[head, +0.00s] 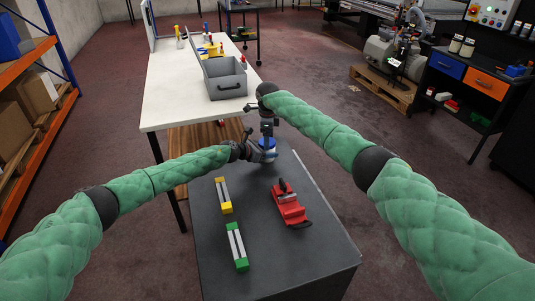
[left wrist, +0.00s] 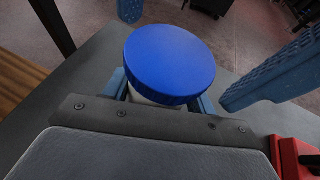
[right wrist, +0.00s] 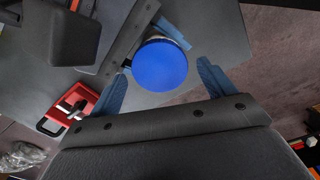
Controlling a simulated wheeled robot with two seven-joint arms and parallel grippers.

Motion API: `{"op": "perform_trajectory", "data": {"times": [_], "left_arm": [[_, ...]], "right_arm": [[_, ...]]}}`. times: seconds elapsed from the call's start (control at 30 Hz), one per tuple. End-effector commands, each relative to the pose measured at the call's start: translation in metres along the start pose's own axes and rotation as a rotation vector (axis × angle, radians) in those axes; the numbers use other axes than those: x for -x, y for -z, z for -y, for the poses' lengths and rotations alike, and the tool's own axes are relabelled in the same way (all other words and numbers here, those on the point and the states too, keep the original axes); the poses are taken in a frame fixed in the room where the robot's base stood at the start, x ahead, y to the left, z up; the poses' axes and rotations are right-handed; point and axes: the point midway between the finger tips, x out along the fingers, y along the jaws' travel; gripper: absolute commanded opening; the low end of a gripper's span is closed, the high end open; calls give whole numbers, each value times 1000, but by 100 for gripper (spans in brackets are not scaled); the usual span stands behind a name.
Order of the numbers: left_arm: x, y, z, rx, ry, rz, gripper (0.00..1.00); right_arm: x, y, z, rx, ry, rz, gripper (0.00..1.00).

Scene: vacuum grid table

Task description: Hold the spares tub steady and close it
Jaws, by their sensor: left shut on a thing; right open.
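The spares tub is a whitish tub (left wrist: 150,100) with a round blue lid (left wrist: 170,62) on top, at the far end of the dark grey table. The lid also shows from above in the right wrist view (right wrist: 160,65). My left gripper (head: 261,153) is shut on the tub's body below the lid, coming in from the left. My right gripper (right wrist: 163,72) is open above, pointing down, with its blue fingers on either side of the lid and apart from it. I cannot tell how tightly the lid sits.
A red clamp-like tool (head: 289,204), a yellow-ended bar (head: 223,195) and a green-ended bar (head: 237,246) lie on the grey table (head: 300,255). A white bench (head: 170,95) with a grey bin (head: 225,80) stands behind. The near right of the table is clear.

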Motion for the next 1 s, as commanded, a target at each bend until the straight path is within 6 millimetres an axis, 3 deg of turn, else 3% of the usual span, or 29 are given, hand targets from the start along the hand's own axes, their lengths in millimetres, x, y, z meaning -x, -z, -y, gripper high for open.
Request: {"op": "perform_trajectory", "data": {"times": [0.2, 0.5, 0.6, 0.83, 1.0], "left_arm": [[-1, 0, 1, 0, 1, 0, 0], [0, 0, 1, 0, 1, 0, 0], [0, 0, 1, 0, 1, 0, 0], [0, 0, 1, 0, 1, 0, 0], [0, 0, 1, 0, 1, 0, 0]], "right_arm": [[28, -1, 0, 1, 3, 1, 84], [33, -1, 0, 0, 1, 1, 84], [35, -1, 0, 0, 1, 1, 71], [64, -1, 0, 2, 3, 3, 71], [69, -1, 0, 1, 1, 2, 71]]}}
